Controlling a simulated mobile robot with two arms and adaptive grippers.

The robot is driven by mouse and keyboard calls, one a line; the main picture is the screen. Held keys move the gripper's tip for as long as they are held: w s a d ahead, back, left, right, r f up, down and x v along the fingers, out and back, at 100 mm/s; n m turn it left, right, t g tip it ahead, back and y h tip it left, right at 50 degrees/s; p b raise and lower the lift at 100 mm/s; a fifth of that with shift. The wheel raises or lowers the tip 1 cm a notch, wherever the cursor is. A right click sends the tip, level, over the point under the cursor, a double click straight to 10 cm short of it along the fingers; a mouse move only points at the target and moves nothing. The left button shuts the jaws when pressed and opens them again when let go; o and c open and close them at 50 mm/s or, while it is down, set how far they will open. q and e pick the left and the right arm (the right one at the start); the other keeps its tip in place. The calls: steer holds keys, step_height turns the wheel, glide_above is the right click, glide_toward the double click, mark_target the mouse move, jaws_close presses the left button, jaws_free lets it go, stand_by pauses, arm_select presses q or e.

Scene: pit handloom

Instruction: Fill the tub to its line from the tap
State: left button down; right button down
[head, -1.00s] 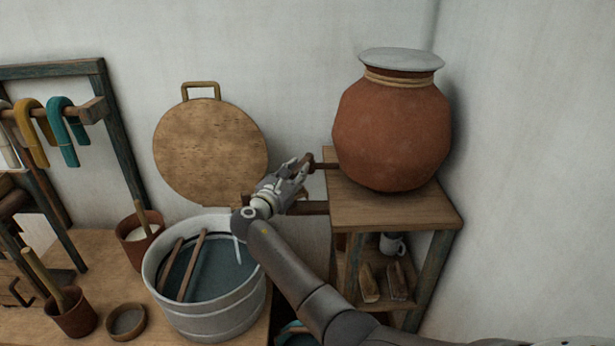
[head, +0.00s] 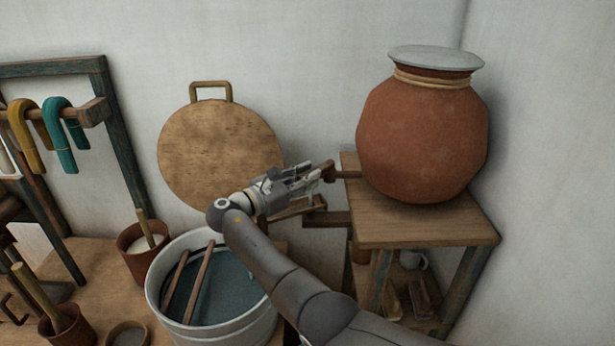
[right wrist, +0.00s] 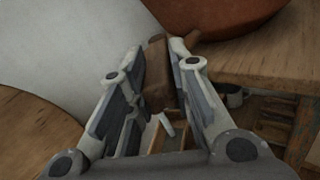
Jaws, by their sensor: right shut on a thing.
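The grey tub (head: 160,308) stands on the bench at lower centre in the head view, with dark liquid and two wooden sticks in it. Its fill line cannot be made out. The brown wooden tap (head: 347,174) sticks out left from the lower side of the big clay pot (head: 420,135). My right gripper (head: 320,172) is shut on the tap's end; the tap also shows between its fingers in the right wrist view (right wrist: 157,75). A short pale streak (right wrist: 167,125) shows below the tap; I cannot tell if it is water. My left gripper is out of view.
A wooden trough (head: 302,209) lies below the tap, toward the tub. The pot stands on a wooden shelf stand (head: 425,228). A round wooden lid (head: 218,150) leans on the wall. Small clay pots (head: 132,262) with sticks stand left of the tub.

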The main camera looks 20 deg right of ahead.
steer(key=c, duration=1.3)
jaws_free()
steer(key=shift+r, duration=0.1)
steer(key=v, duration=1.2)
